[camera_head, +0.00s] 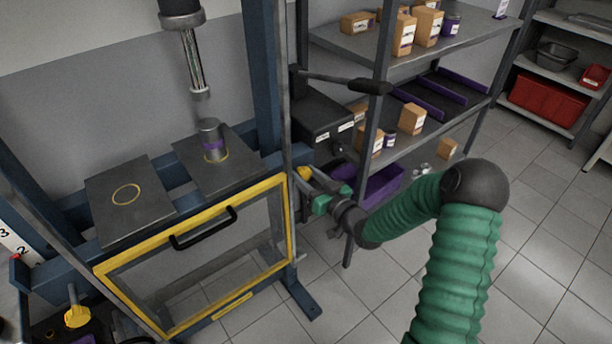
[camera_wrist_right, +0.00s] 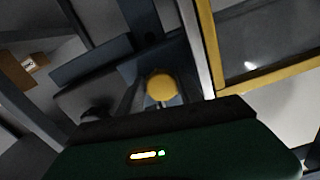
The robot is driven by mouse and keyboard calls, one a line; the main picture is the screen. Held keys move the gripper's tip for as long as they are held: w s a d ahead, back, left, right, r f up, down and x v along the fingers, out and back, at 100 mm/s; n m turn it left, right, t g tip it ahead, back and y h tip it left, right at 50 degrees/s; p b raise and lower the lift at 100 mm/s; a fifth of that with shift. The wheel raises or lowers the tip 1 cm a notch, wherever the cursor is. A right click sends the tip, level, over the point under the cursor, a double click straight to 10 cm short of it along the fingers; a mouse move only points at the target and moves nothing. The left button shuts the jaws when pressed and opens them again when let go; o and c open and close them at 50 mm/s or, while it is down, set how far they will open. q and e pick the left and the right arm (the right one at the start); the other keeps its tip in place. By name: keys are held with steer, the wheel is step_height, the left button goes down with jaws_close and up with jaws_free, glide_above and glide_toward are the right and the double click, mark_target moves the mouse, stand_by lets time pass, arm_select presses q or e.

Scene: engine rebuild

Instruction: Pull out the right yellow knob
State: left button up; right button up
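The right yellow knob (camera_head: 305,173) sits on the blue frame post, just right of the yellow-edged door. In the right wrist view the round yellow knob (camera_wrist_right: 161,86) is near the middle, straight ahead of my gripper. My right gripper (camera_head: 309,195) is close to the knob, with its fingers apart. The fingers show only dimly in the wrist view, and I cannot tell whether they touch the knob. Another yellow knob (camera_head: 77,316) shows at the lower left in the head view. My left gripper is not in view.
The yellow-edged door (camera_head: 195,322) with a black handle (camera_head: 203,229) lies left of my right gripper. A metal cylinder (camera_head: 210,140) stands on a grey plate under the press ram (camera_head: 195,65). A shelf with boxes and a purple bin (camera_head: 382,184) stands behind. Floor is clear at right.

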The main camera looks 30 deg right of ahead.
steer(key=shift+a, duration=0.1)
jaws_close()
steer(key=shift+s, duration=0.1)
steer(key=s, duration=0.3)
steer(key=s+p, duration=0.1)
steer(key=s, duration=0.1)
steer(key=shift+s+d+r, duration=0.1)
steer(key=shift+s+d, duration=0.1)
steer(key=shift+d, duration=0.1)
steer(key=shift+f, duration=0.2)
steer(key=shift+o, duration=0.9)
jaws_free()
steer(key=shift+s, duration=0.15)
steer(key=shift+s+r, duration=0.1)
